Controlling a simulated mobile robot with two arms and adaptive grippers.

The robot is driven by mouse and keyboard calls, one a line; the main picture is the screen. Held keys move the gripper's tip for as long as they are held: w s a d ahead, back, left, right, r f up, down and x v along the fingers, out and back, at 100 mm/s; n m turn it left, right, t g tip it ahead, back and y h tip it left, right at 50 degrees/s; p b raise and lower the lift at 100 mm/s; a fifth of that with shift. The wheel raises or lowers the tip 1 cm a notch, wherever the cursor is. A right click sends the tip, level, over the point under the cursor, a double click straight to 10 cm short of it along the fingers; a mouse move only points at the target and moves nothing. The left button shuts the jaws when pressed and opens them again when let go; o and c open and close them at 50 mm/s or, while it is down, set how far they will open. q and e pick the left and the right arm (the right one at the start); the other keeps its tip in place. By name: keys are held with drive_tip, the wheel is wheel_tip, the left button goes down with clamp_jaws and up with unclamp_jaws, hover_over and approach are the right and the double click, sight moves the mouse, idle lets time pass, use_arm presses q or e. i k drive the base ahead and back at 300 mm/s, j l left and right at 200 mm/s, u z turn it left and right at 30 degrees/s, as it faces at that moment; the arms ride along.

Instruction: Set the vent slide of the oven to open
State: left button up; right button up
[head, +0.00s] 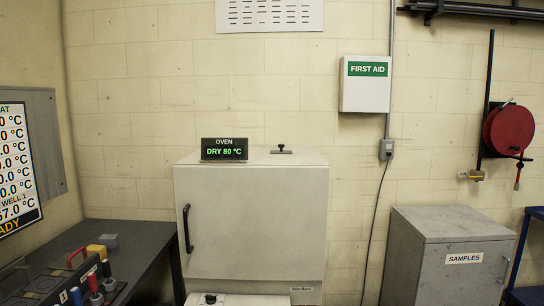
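The oven (255,225) is a pale grey cabinet in the middle of the head view, standing against the block wall. Its door is shut and has a dark vertical handle (187,229) on the left. A black display (224,149) on its top reads "OVEN DRY 80 °C". The vent slide (281,149) looks to be the small dark plate with an upright knob on the oven's top, right of the display. It is too small to tell its setting or any markings. Neither of my grippers is in view.
A dark bench (139,243) on the left carries a rack of coloured handles, a yellow block (97,250) and a grey block. A grey samples cabinet (445,256) stands right of the oven, with a gap between. A first aid box (366,84) hangs above.

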sight(281, 145)
drive_tip(key=i+l, duration=0.1)
drive_tip(key=i, duration=0.6)
drive_tip(key=i+l, duration=0.15)
drive_tip(key=i, duration=0.5)
drive_tip(key=z, duration=0.05)
